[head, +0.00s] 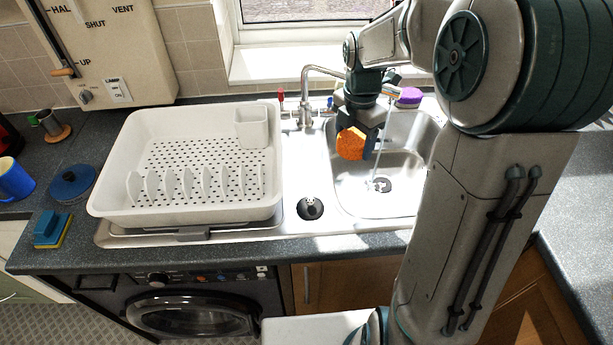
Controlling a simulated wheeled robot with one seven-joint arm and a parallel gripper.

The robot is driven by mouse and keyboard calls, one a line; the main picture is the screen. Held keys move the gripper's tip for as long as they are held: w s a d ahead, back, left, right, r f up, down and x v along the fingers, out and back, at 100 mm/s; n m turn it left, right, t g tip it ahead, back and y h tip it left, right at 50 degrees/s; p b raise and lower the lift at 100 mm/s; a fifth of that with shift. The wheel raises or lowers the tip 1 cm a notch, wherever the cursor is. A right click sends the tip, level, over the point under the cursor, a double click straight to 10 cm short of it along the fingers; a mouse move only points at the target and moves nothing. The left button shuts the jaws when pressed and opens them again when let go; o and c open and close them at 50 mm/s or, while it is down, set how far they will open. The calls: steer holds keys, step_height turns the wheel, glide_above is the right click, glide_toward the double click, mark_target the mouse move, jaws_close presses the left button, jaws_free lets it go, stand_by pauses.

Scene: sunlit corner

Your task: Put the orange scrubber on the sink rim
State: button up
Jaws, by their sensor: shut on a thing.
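The orange scrubber (350,143) is round and rough, and it hangs in the air over the left side of the sink basin. My gripper (356,129) points down and is shut on the scrubber; its fingers partly cover it. The steel sink rim (317,160) shows to the left of the basin, below and left of the scrubber. The rim's front strip (345,223) is bare and sunlit. The rim's right part is hidden behind my arm.
A white dish rack (105,195) covers the drainer on the left. The tap (306,90) stands behind the rim, close to my gripper. A purple sponge (409,96) lies at the back of the sink. A blue mug (14,180) stands far left.

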steer(key=p, duration=0.2)
glide_above(306, 172)
step_height(306, 172, down, 6)
steer(key=shift+f, duration=0.45)
steer(key=shift+f+p, duration=0.35)
steer(key=shift+f, duration=1.55)
steer(key=shift+f, duration=0.2)
steer(key=o, duration=0.9)
steer(key=shift+r, duration=0.1)
